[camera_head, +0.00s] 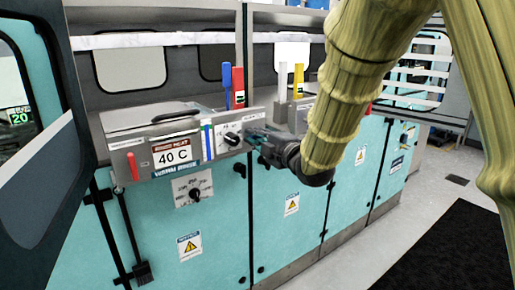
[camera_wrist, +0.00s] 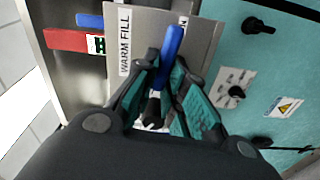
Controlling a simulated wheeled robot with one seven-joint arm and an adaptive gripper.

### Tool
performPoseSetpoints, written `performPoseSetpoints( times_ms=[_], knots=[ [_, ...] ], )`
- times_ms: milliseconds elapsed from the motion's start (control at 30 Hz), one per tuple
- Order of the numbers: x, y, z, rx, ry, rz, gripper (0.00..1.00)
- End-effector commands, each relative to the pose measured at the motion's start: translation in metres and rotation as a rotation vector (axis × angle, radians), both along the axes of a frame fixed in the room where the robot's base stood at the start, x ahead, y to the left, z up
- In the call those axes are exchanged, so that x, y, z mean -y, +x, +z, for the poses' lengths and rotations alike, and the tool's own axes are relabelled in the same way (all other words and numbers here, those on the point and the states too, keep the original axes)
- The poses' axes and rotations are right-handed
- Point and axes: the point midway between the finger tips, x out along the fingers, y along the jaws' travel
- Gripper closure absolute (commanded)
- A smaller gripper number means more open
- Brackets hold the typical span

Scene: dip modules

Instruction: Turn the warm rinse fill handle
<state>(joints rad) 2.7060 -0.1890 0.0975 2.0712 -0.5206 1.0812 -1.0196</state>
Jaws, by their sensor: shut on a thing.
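The blue fill handle (camera_wrist: 171,45) rises between the fingers of my gripper (camera_wrist: 164,72) in the wrist view, beside a label (camera_wrist: 125,40) reading "WARM FILL". My gripper is shut on this handle, and its fingers hide part of it. In the head view my gripper (camera_head: 254,137) is at the front panel, just right of a black dial knob (camera_head: 232,138); the held handle cannot be made out there.
A red lever (camera_head: 238,85) and a blue lever (camera_head: 229,85) stand behind the panel, with a yellow lever (camera_head: 298,78) farther right. A "40 C" sign (camera_head: 175,154) is on the left. Teal doors (camera_head: 265,225) with knobs lie below. The floor mat (camera_head: 450,245) is clear.

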Motion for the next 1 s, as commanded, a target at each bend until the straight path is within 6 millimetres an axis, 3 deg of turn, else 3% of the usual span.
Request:
performPoseSetpoints(
  times_ms=[300,867,900,1000],
  knots=[
    [-0.0004,0.0,-0.0034,0.078,-0.105,0.001,1.0],
    [0.0001,0.0002,-0.0024,0.095,-0.13,0.0,1.0],
    [0.0001,0.0002,-0.0024,0.095,-0.13,0.0,0.86],
    [0.0,0.0002,-0.0026,0.095,-0.13,0.0,0.68]
  ],
)
